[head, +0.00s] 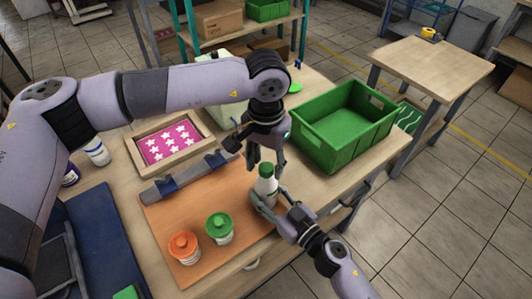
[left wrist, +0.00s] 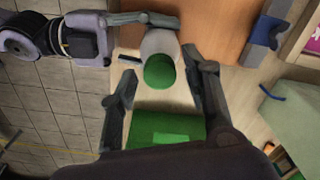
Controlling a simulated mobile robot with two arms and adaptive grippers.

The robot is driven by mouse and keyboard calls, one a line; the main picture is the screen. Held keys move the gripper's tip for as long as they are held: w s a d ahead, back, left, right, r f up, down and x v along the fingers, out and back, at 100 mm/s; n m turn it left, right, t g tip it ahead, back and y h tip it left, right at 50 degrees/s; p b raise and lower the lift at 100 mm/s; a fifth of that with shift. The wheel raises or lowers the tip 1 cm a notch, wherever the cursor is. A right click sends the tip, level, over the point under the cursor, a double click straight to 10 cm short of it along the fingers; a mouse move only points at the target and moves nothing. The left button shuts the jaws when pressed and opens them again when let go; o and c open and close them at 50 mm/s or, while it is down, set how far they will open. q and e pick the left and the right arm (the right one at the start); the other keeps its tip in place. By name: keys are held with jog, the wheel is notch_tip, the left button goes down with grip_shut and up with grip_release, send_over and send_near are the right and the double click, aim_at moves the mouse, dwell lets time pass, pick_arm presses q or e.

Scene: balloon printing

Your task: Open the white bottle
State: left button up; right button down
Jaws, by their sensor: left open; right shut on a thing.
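The white bottle (head: 265,187) with a green cap (head: 266,170) stands upright near the right edge of the orange-brown board. My right gripper (head: 268,200) is shut on the bottle's body from the right. My left gripper (head: 266,158) is open above the bottle, pointing down, with its fingers around the level of the cap. In the left wrist view the green cap (left wrist: 159,71) lies between the open fingers of my left gripper (left wrist: 163,85), with gaps on both sides. The white bottle (left wrist: 160,42) shows behind the cap there, with my right gripper beside it.
The board (head: 163,214) also holds a green-lidded jar (head: 219,227) and an orange-lidded jar (head: 184,247). A green crate (head: 345,125) stands behind to the right. A framed pink star print (head: 172,142) lies to the left. A white bottle with a blue cap (head: 97,152) stands far left.

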pick_arm(q)
grip_shut()
dwell(0.6)
